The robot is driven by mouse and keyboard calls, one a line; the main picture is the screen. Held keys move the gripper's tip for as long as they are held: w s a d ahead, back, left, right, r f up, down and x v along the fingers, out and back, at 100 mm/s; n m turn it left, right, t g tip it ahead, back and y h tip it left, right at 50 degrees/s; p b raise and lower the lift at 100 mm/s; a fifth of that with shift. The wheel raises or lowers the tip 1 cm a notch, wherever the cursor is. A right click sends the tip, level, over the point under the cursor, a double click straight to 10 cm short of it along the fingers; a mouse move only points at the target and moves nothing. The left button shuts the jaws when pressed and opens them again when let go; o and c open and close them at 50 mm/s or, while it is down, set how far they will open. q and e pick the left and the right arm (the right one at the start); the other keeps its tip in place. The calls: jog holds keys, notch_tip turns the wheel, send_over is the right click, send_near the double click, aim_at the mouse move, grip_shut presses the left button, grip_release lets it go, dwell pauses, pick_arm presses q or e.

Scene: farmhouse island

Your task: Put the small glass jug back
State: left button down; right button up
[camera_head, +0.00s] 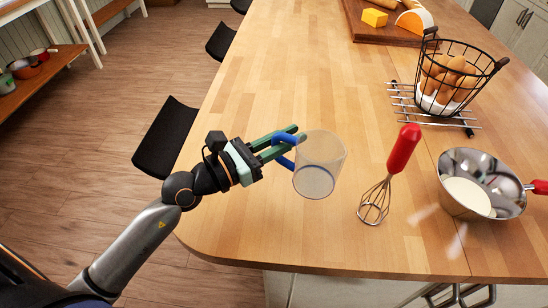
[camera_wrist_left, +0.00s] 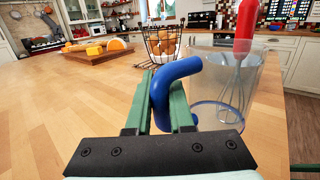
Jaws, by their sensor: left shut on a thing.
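The small glass jug (camera_head: 320,160) is clear, with a blue handle and a blue band near its base. My left gripper (camera_head: 286,141) is shut on the blue handle, with the jug to the right of the fingers. In the left wrist view the green fingers (camera_wrist_left: 160,103) are on either side of the blue handle (camera_wrist_left: 176,76), and the glass body (camera_wrist_left: 222,95) is to the right. The jug looks upright. I cannot tell whether its base touches the wooden island top (camera_head: 255,85).
A red-handled whisk (camera_head: 402,150) stands right of the jug, and a metal bowl (camera_head: 470,160) with white contents is farther right. A wire basket of eggs (camera_head: 450,78) is on a metal rack (camera_head: 408,100) behind. A cutting board (camera_head: 375,32) holds cheese. The island's left side is clear.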

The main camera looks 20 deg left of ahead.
pick_arm(q)
jog(key=w+a+f+b, duration=0.1)
jog(key=f+b, duration=0.1)
jog(key=f, duration=0.1)
jog(key=w+a+f+b, duration=0.1)
jog(key=a+f+b, duration=0.1)
jog(key=b, duration=0.1)
jog(key=w+a+f+b, duration=0.1)
jog(key=f+b, duration=0.1)
jog(key=f, duration=0.1)
jog(key=shift+w+a+f+b, duration=0.2)
jog(key=shift+a+f+b, duration=0.05)
jog(key=shift+f+b, duration=0.1)
jog(key=shift+f, duration=0.25)
jog(key=shift+f+b, duration=0.2)
jog(key=shift+b, duration=0.1)
jog(key=c, duration=0.8)
grip_release()
jog(key=shift+r, duration=0.15)
